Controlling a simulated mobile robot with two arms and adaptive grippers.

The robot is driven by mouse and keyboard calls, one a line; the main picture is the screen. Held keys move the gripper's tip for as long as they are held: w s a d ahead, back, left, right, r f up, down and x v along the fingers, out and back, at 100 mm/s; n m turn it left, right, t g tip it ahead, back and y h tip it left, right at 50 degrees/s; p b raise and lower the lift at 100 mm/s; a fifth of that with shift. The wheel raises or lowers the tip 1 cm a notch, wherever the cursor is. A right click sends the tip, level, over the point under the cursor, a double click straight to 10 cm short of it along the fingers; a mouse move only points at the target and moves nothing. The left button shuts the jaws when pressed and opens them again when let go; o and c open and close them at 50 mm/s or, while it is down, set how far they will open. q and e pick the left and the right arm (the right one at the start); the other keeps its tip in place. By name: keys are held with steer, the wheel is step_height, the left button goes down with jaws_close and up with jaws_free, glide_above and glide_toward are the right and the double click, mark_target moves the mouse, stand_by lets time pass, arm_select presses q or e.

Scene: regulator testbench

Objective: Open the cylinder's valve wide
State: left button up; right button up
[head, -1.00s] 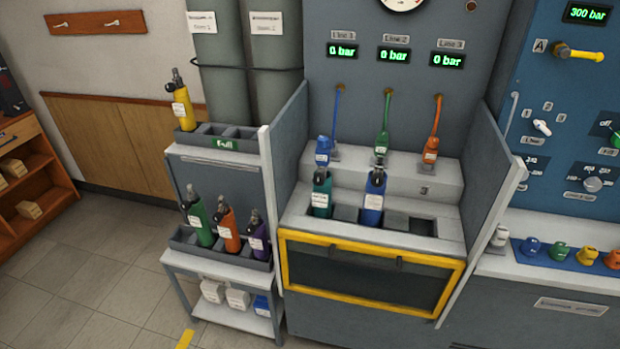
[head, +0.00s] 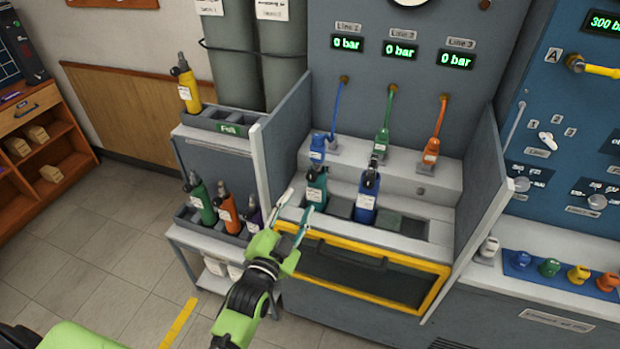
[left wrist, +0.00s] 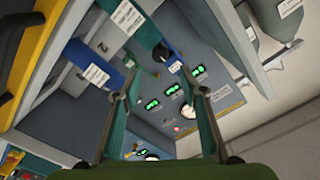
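A teal cylinder (head: 316,190) with a dark valve on top stands in the left slot of the test bench. A blue cylinder (head: 366,198) with a dark valve stands in the middle slot. How far either valve is turned cannot be told. My left gripper (head: 297,208) is open and empty, in front of and left of the teal cylinder, apart from it. In the left wrist view its two fingers are spread (left wrist: 160,98), with the teal cylinder (left wrist: 143,32) and blue cylinder (left wrist: 101,65) beyond them. My right gripper is out of view.
A yellow-framed door (head: 364,270) is below the slots, and side panels (head: 282,130) flank the bench. Blue, green and orange hoses (head: 438,124) hang behind. The line displays (head: 400,51) read 0 bar. A rack (head: 218,150) with other cylinders stands at left.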

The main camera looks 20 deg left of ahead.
mark_target(311, 179)
arm_select(q)
steer(key=w+p, duration=0.1)
steer(key=w, duration=0.9)
steer(key=shift+d, duration=0.15)
steer(key=c, duration=1.1)
